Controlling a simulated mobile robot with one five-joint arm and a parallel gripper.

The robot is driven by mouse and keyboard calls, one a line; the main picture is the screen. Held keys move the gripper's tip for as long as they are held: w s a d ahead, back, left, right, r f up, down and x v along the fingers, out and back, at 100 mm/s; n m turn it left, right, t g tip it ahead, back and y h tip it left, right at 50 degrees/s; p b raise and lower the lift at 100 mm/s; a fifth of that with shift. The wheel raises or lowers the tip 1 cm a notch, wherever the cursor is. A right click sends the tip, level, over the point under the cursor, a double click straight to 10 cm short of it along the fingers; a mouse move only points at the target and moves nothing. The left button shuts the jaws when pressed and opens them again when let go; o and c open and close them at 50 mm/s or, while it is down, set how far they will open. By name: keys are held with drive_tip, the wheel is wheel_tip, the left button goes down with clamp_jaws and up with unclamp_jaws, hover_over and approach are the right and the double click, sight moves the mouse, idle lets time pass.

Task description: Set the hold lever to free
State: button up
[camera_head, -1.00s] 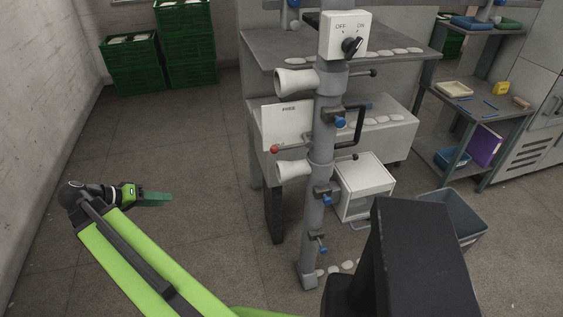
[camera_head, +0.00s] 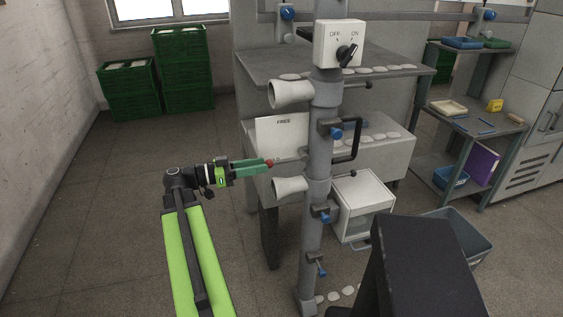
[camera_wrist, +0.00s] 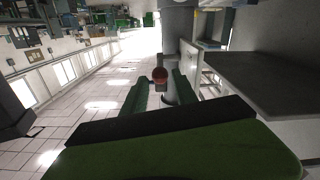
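The gripper is open. Any lower marking on the plate is not readable.
White cones (camera_head: 291,94) stick out from the post (camera_head: 311,220) above and below the lever. A black handle (camera_head: 357,138) and an OFF/ON switch box (camera_head: 339,44) are also on the post. The floor at left is clear up to the green crates (camera_head: 130,90).

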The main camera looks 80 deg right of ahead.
sight(274, 163)
drive_tip(key=x, duration=0.7)
drive_tip(key=shift+s+d, duration=0.2)
drive_tip(key=shift+s, duration=0.1)
drive_tip(key=shift+c, duration=0.4)
clamp_jaws()
idle(0.5)
